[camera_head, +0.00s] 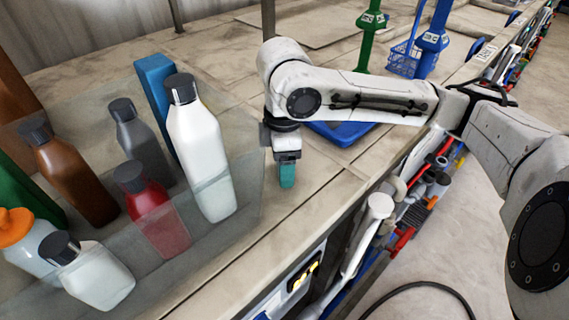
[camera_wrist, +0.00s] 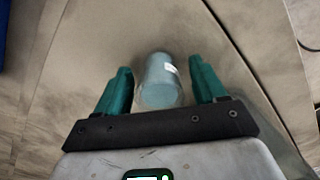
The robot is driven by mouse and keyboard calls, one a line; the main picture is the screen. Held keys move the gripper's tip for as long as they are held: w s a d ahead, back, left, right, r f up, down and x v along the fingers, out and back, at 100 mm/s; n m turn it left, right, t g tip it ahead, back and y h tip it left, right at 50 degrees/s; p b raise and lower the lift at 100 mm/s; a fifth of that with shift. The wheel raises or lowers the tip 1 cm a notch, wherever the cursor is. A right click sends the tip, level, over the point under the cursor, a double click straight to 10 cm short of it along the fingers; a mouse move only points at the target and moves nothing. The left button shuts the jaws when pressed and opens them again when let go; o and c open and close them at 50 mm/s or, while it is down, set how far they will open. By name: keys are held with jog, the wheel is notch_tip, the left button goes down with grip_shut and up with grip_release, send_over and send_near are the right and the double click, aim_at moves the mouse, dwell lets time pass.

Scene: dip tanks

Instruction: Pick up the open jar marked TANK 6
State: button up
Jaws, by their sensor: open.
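A small clear jar with a bluish tint (camera_wrist: 160,88) shows in the wrist view. It stands on the counter between my gripper's two teal fingers, with a gap on each side. A small white label is on it, too small to read. My gripper (camera_wrist: 160,67) is open around the jar and does not visibly touch it. In the head view my gripper (camera_head: 287,175) points down over the counter, and I cannot make out the jar there.
A clear-walled bin (camera_head: 250,170) with several bottles stands left of my gripper, close by; a tall white bottle (camera_head: 203,150) is nearest. A blue tray (camera_head: 340,133) lies behind my arm. The counter's front edge (camera_head: 300,235) is near, with tools on shelves below.

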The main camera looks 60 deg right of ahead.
jog(key=c, duration=1.2)
jog(key=shift+c, duration=0.2)
jog(key=shift+r, duration=0.15)
